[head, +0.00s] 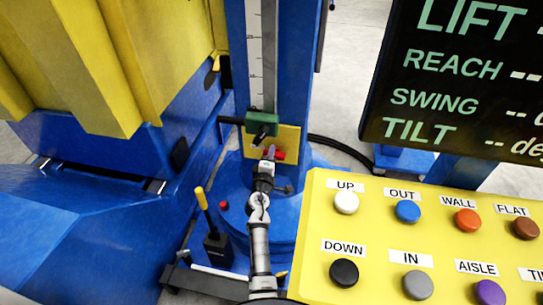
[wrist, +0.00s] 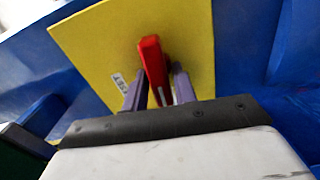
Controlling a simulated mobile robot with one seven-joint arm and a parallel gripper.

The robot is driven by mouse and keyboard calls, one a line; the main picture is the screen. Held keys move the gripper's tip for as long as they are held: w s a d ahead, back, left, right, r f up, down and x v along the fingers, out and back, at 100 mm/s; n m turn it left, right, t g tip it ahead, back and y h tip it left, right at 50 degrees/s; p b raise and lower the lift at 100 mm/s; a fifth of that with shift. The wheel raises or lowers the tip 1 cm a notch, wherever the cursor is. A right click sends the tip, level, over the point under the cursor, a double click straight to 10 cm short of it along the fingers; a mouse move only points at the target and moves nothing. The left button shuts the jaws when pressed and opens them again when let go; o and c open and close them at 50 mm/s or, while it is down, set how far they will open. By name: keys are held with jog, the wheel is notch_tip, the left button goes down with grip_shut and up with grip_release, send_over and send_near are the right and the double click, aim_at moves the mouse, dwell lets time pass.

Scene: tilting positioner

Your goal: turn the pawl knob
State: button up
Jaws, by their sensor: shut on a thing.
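The red pawl knob (wrist: 150,58) is a bar-shaped handle standing out from a yellow plate (wrist: 95,45). In the head view the knob (head: 279,155) shows low on the blue column, just right of my gripper's end. My gripper (head: 268,153) reaches up to the plate from below. In the wrist view my gripper (wrist: 156,82) has one finger on each side of the red knob and is shut on it. The knob's lower part is partly hidden between the fingers. A small white label lies on the plate left of the knob.
A green block (head: 262,122) with a dark stub sits just above the plate on the scale column (head: 262,50). A yellow-handled lever (head: 203,212) stands left of my arm. The yellow button panel (head: 325,215) is close on the right, below a dark display (head: 455,85).

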jog(key=shift+f+n, duration=0.1)
jog(key=shift+n, duration=0.4)
jog(key=o, duration=0.8)
jog(key=shift+c, duration=0.2)
jog(key=shift+s, duration=0.1)
jog(key=s+a+b, duration=0.1)
jog(key=s+a, duration=0.1)
jog(key=s, duration=1.1)
jog(key=shift+s+a+b, duration=0.2)
jog(key=shift+a+b, duration=0.2)
